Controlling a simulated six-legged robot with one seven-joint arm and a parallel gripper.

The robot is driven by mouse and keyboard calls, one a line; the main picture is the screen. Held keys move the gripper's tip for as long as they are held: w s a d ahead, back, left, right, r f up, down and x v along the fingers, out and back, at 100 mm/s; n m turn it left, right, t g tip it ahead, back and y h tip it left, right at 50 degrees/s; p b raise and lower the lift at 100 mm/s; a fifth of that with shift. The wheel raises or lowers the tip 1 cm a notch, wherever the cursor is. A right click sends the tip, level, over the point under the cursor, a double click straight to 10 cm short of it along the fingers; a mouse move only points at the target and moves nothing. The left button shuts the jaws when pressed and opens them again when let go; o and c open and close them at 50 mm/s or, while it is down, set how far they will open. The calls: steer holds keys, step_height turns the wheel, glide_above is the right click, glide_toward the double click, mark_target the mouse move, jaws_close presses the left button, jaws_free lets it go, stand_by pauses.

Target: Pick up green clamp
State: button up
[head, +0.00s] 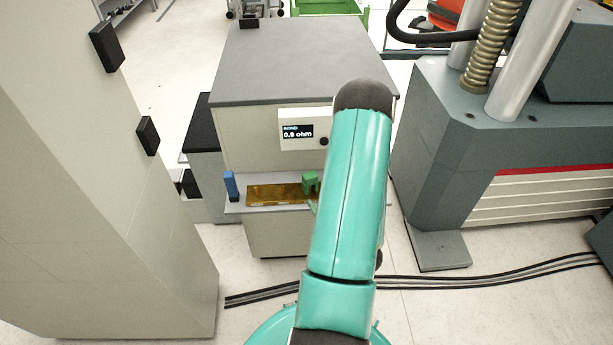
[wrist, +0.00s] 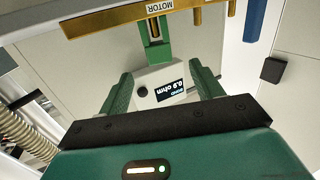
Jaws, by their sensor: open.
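In the wrist view the clamp (wrist: 155,48) is at top centre against the gold bar (wrist: 135,14), which carries a MOTOR label. My gripper (wrist: 161,74) is open, its two green fingers spread apart. The clamp lies ahead of the gap between the fingertips, and nothing is held. In the head view my gripper is mostly hidden behind my arm.
A blue clamp (head: 231,185) stands at the shelf's left end. A meter reading 0.9 ohm (head: 302,130) is on the bench front. A tall pale cabinet (head: 110,200) stands left, a large grey machine (head: 450,150) right. Black cables (head: 480,270) cross the floor.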

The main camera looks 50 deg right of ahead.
mark_target(307, 174)
steer(key=shift+m, duration=0.3)
steer(key=x, duration=1.2)
steer(key=shift+d+r, duration=0.15)
steer(key=shift+d, duration=0.05)
steer(key=shift+c, duration=0.3)
steer(key=c, duration=1.1)
steer(key=shift+r, duration=0.15)
